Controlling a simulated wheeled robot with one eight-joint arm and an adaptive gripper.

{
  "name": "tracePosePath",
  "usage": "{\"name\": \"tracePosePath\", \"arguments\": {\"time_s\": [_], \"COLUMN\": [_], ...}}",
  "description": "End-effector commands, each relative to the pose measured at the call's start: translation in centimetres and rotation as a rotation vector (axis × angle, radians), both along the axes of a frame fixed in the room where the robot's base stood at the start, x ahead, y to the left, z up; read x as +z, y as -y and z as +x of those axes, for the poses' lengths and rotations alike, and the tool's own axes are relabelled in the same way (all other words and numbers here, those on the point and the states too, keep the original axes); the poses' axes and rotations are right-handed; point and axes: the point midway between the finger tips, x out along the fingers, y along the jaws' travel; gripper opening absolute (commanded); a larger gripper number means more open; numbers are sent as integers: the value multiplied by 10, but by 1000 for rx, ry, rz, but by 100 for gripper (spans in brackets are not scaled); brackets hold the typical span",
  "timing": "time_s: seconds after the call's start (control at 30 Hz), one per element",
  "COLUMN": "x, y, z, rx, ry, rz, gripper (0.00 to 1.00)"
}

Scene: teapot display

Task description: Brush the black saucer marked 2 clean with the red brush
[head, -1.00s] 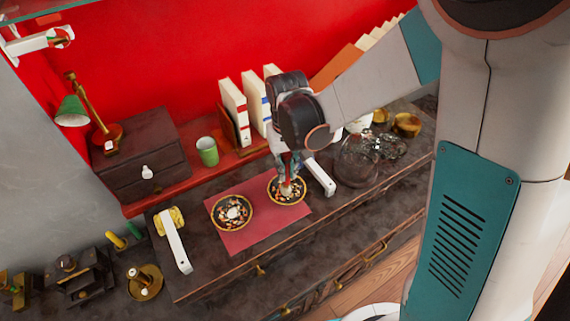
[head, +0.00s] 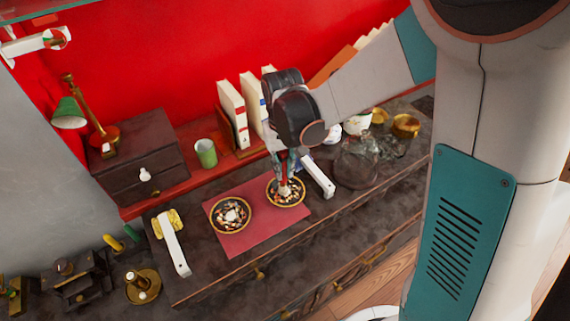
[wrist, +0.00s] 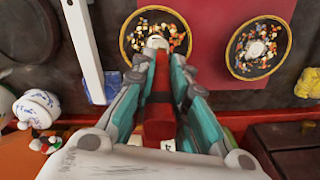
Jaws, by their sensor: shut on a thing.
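My gripper (head: 285,172) is shut on the red brush (wrist: 158,110), which points down with its pale bristles in the right-hand black saucer (head: 298,200). That saucer has a gold rim and holds scattered orange, white and dark bits; in the wrist view it is the left one (wrist: 124,35). A second black saucer (head: 250,214) with similar bits and a pale centre lies to its left in the head view, and at the right in the wrist view (wrist: 231,50). I cannot read a number on either saucer.
Both saucers lie on a red mat (head: 240,245) on a dark cabinet top. White handle-like bars stand left (head: 174,245) and right (head: 318,177) of the mat. A glass teapot (head: 357,165), green cup (head: 205,153) and books (head: 232,110) stand behind or beside.

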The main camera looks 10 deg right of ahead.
Motion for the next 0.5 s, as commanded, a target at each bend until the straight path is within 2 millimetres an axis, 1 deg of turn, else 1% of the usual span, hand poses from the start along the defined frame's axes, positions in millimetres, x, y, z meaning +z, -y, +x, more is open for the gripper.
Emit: {"name": "tracePosePath", "arguments": {"time_s": [0.2, 0.5], "x": [-1, -3], "y": [4, 16], "z": [-10, -6], "rx": [0, -1], "ry": [0, 0], "rz": [0, 0], "gripper": [0, 0]}}
